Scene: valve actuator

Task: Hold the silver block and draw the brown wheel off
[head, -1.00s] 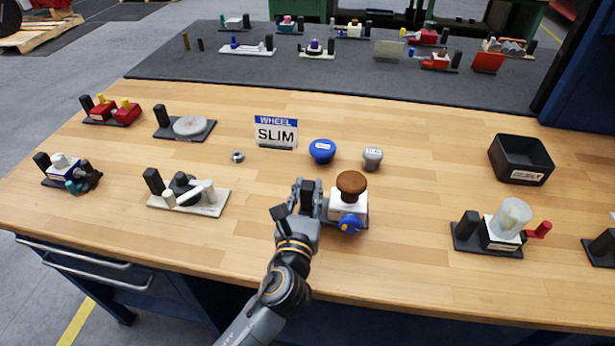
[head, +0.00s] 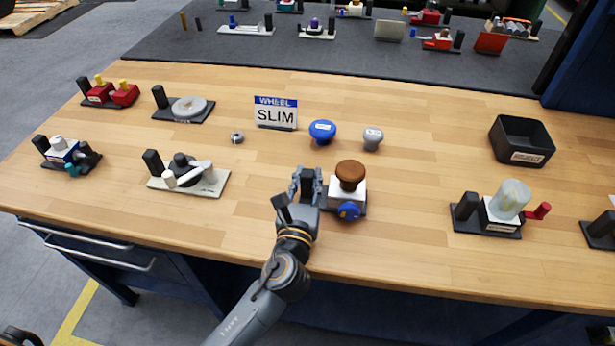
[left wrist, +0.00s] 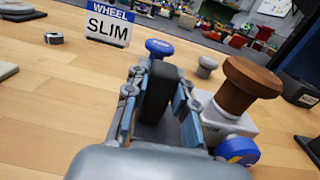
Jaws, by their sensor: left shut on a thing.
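The brown wheel (head: 350,172) sits on top of the silver block (head: 346,193), which looks whitish and stands on a dark base plate. A blue knob (head: 349,211) is on the block's front. My left gripper (head: 307,183) is just left of the block, shut on the black post (left wrist: 160,92) that stands upright beside it. In the left wrist view the post is between the two fingers, and the brown wheel (left wrist: 250,82) is to the right, apart from them. The lower post and part of the base plate are hidden by the gripper. My right gripper is not in view.
A sign reading "WHEEL SLIM" (head: 275,113), a blue wheel (head: 322,131), a grey knob (head: 373,138) and a metal ring (head: 237,137) are behind. A black bin (head: 521,142) is at the back right. Bare wood lies right of the block.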

